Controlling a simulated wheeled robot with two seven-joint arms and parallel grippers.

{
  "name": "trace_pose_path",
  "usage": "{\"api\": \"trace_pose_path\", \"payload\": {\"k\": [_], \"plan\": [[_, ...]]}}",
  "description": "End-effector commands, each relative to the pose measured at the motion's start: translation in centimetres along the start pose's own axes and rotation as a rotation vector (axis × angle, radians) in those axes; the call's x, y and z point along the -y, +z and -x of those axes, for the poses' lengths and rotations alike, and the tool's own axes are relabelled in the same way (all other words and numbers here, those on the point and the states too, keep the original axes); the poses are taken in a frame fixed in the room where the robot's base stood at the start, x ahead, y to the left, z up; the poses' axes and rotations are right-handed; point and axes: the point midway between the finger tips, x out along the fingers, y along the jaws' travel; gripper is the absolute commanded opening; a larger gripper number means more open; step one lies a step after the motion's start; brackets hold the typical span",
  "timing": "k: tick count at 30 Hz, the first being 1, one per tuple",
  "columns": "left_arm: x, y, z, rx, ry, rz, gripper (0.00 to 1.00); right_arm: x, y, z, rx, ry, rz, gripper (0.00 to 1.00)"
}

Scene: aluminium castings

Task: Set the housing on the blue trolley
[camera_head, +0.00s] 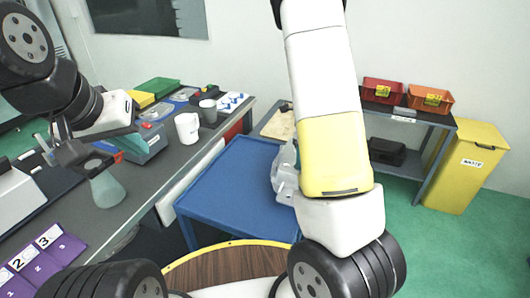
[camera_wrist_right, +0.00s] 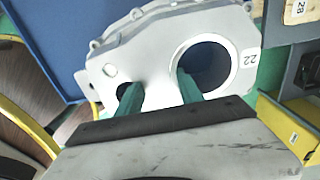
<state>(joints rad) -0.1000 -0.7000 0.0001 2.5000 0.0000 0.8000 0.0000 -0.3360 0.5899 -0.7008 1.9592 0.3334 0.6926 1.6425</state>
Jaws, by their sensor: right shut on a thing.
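The housing (camera_wrist_right: 150,50) is a pale grey casting with a large round bore and a "22" label. In the head view the housing (camera_head: 285,178) shows only in part beside my right arm, at the right edge of the blue trolley's top (camera_head: 235,185). I cannot tell whether it touches the trolley. My right gripper (camera_wrist_right: 158,95) is shut on the housing, its green fingers at the two openings; in the head view the arm hides it. My left gripper (camera_head: 55,138) is over the left bench, with its thin fingers apart and empty.
A grey table (camera_head: 440,118) with red and orange bins stands behind at the right, by a yellow waste bin (camera_head: 465,168). The trolley's visible top is bare.

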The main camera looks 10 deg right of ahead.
Motion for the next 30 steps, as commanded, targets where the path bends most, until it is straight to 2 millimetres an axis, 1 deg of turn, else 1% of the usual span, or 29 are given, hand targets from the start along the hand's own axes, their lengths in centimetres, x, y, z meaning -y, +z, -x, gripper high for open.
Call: {"api": "trace_pose_path", "payload": {"k": [1,12,16,21,28,30], "plan": [[0.0,0.0,0.0,0.0,0.0,0.0,0.0,-0.2,0.9,0.0,0.002,-0.002,0.006,0.0],[0.0,0.0,0.0,0.0,0.0,0.0,0.0,-2.3,8.7,-0.7,0.002,-0.003,0.007,0.0],[0.0,0.0,0.0,0.0,0.0,0.0,0.0,-3.0,11.2,-0.9,0.003,-0.004,0.007,0.0],[0.0,0.0,0.0,0.0,0.0,0.0,0.0,-3.5,13.0,-1.1,0.003,-0.004,0.004,0.0],[0.0,0.0,0.0,0.0,0.0,0.0,0.0,-3.8,13.9,-1.2,0.003,-0.003,0.004,0.0],[0.0,0.0,0.0,0.0,0.0,0.0,0.0,-4.0,14.5,-1.2,0.002,-0.003,0.005,0.0]]}}
